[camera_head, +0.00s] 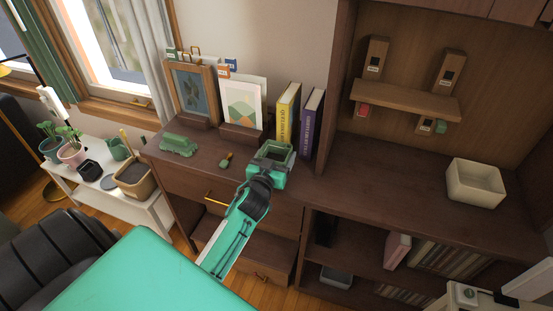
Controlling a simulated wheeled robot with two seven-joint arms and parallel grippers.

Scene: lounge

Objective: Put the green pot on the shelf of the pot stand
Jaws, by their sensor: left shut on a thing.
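The green pot (284,150) is a small square pot with an open, dark inside, above the right part of the brown cabinet top. My left gripper (270,168) is shut on its near side, and the fingers are partly hidden by the wrist. I cannot tell whether the pot's base touches the cabinet top. The pot stand (92,198) is the low white stand at the left, below the window. Its top carries several items, and its lower shelf is partly visible beneath.
A black chair (60,255) is in front of the stand.

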